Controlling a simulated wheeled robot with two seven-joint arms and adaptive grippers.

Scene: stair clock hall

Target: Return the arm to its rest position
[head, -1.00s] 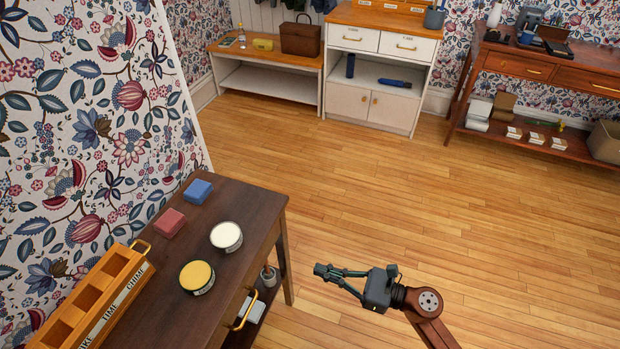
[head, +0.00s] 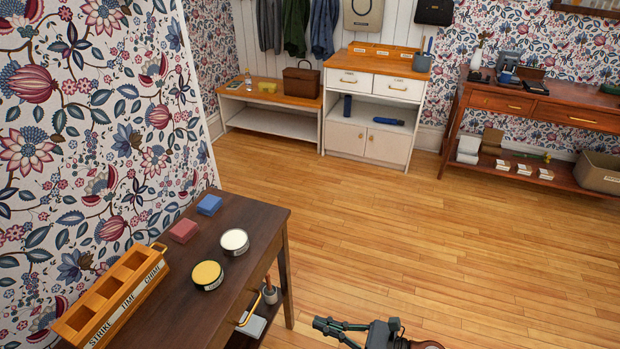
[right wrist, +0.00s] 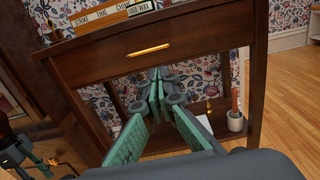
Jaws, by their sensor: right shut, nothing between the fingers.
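My right gripper (head: 322,325) is at the bottom edge of the head view, right of the dark wooden table (head: 262,216) and over open floor. It is shut and empty. In the right wrist view its green fingers (right wrist: 158,92) meet in front of the table's underside, below a drawer with a brass handle (right wrist: 148,51). They appear apart from the table. What looks like my left gripper (right wrist: 28,160) shows at the lower left of the right wrist view, too small and dark to tell its jaws. The left arm does not show in the head view.
On the table are an orange compartment box (head: 108,296), a red block (head: 184,230), a blue block (head: 209,205), a white-topped tin (head: 234,241) and a yellow-topped tin (head: 207,274). A lower shelf holds a small pot (head: 269,293). The floor (head: 400,240) is clear towards the white cabinet (head: 370,145).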

